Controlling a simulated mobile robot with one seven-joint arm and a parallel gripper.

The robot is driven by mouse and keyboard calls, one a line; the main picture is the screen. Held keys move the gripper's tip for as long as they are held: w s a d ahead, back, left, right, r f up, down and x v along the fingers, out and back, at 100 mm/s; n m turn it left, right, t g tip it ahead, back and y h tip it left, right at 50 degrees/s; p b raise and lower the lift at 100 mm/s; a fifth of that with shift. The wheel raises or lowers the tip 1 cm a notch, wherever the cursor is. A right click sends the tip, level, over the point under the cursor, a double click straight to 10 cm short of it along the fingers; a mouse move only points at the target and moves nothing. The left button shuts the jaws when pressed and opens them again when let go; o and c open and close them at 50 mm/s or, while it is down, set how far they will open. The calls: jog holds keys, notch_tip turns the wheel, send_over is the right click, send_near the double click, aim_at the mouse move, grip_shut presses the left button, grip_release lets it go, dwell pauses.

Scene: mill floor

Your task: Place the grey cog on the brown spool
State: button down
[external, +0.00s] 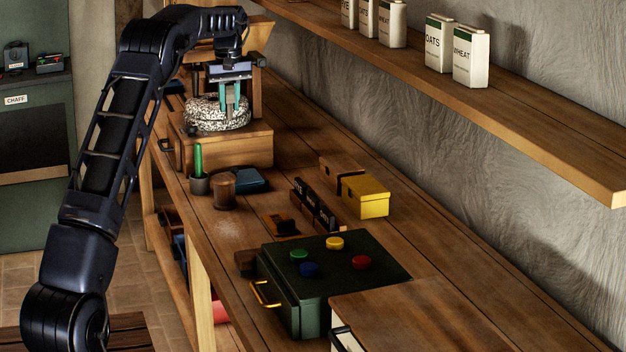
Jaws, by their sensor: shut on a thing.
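My gripper (230,104) has teal fingers pointing down over a speckled black-and-white millstone (203,117) on a wooden stand. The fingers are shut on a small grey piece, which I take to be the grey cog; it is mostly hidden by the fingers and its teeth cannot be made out. Whether it touches the millstone cannot be told. The brown spool (222,191), a short upright cylinder, stands on the bench in front of the stand, below my gripper in the picture and apart from it.
A dark cup with a green stick (198,165) stands left of the spool, and a dark blue object (251,180) right of it. A yellow box (365,196) and a dark green chest (330,290) with coloured knobs are nearer. A shelf (520,110) holds several labelled packets.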

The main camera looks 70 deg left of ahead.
jog(key=a+r, duration=0.2)
jog(key=a, duration=0.5)
send_over(224, 177)
notch_tip(224, 177, down, 20)
jog(key=shift+f, duration=0.15)
dwell(0.3)
jog(key=shift+f, duration=0.1)
jog(key=c, duration=1.3)
grip_release()
jog(key=shift+o, duration=0.2)
notch_tip(224, 177, up, 12)
